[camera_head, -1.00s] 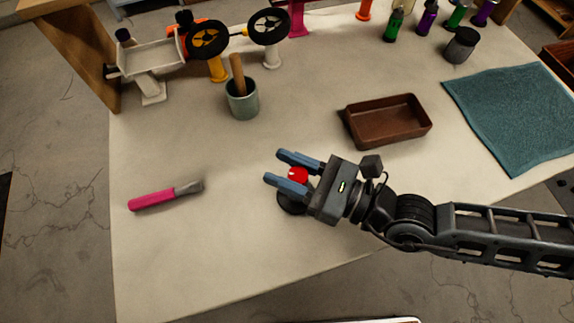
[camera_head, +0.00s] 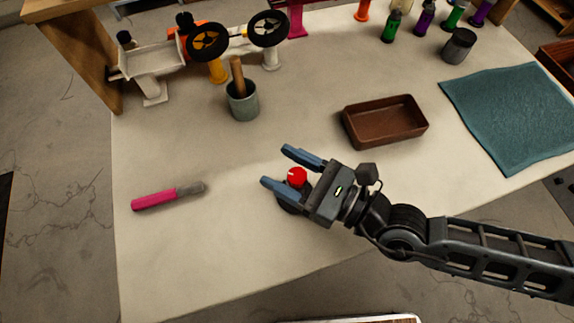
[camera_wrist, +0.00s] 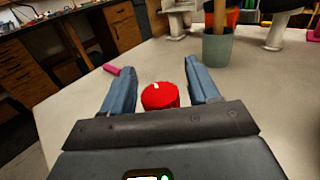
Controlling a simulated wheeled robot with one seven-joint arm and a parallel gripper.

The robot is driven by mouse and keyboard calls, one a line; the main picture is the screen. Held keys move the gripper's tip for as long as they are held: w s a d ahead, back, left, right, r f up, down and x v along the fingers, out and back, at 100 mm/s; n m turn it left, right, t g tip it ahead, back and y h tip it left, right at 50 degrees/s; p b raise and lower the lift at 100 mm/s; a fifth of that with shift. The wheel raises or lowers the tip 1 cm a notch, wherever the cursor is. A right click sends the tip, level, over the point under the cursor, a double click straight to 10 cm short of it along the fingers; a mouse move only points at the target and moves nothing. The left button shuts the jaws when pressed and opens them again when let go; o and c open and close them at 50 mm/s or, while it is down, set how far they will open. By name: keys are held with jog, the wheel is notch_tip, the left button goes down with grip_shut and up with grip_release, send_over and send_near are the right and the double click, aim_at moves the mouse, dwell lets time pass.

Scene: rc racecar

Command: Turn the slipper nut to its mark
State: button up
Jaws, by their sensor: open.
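The slipper nut is a red round knob (camera_head: 297,177) with a white mark on its top, standing on a dark round base (camera_head: 287,205) near the table's front. In the wrist view the red knob (camera_wrist: 160,95) shows between the two blue fingers, its white mark at the top, toward the far side. My gripper (camera_head: 283,168) is open, with one finger on each side of the knob. A gap shows between the knob and each finger. The lower part of the base is hidden by my gripper.
A pink-handled tool (camera_head: 165,196) lies to the left. A grey-green cup (camera_head: 243,103) holding a wooden handle, a brown tray (camera_head: 386,122) and a teal cloth (camera_head: 515,115) lie farther back. The racecar (camera_head: 150,60) stands at the back left. The table's front left is clear.

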jog(key=b+v, duration=0.2)
jog(key=v, duration=0.5)
jog(key=shift+s+d+f, duration=0.1)
jog(key=shift+s+d, duration=0.15)
jog(key=shift+d, duration=0.05)
dwell(0.4)
